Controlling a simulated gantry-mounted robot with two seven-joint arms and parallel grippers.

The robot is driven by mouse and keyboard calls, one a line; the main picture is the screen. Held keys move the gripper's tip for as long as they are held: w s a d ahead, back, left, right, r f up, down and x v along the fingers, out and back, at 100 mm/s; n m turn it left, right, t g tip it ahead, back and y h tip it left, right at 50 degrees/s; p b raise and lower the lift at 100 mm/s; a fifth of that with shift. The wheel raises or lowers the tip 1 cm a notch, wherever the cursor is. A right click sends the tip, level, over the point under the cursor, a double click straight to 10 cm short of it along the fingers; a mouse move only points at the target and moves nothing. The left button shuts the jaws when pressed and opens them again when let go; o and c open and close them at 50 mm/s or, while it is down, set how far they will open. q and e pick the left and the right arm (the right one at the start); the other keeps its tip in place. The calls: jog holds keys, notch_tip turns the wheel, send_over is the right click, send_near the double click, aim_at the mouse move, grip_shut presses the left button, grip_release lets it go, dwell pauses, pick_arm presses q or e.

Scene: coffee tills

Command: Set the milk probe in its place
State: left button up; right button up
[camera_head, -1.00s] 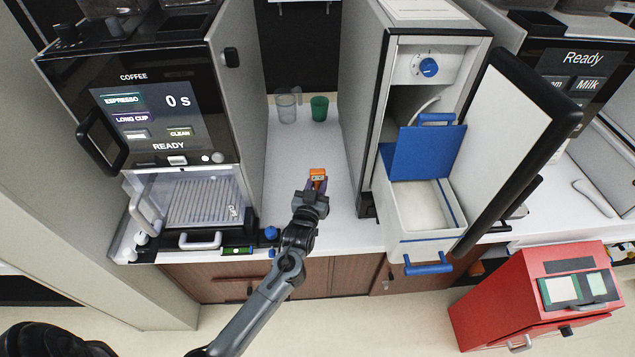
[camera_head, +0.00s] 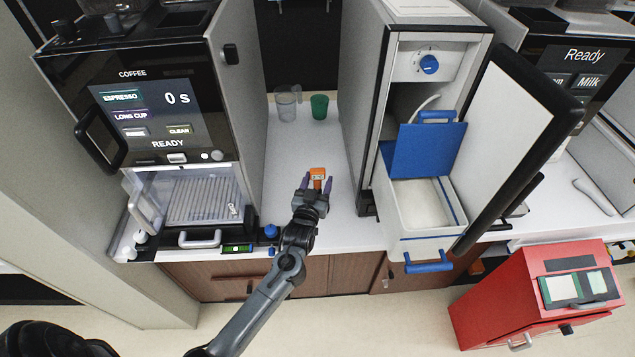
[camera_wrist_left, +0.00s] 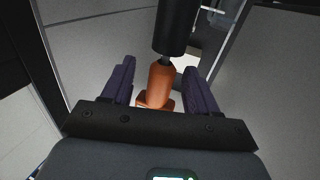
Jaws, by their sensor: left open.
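An orange piece (camera_head: 318,173) is at the white counter between the two machines. My left gripper (camera_head: 317,183) is open, with its purple fingers on either side of the orange piece and visible gaps. In the left wrist view the orange piece (camera_wrist_left: 158,85) lies between the spread fingers and joins a black cylinder (camera_wrist_left: 171,25). I cannot tell whether this is the milk probe. A pale curved tube (camera_head: 425,104) shows inside the open fridge unit, above a white milk container (camera_head: 402,222) with a raised blue lid (camera_head: 424,150). My right gripper is not in view.
The coffee machine (camera_head: 150,95) stands on the left. A clear jug (camera_head: 287,105) and a green cup (camera_head: 319,107) are at the back of the counter. The fridge door (camera_head: 520,140) hangs open on the right. A red box (camera_head: 520,295) stands at the lower right.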

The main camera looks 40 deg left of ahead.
pick_arm(q)
jog(key=v, duration=1)
jog(key=shift+s+d, duration=0.2)
jog(key=shift+s, duration=0.15)
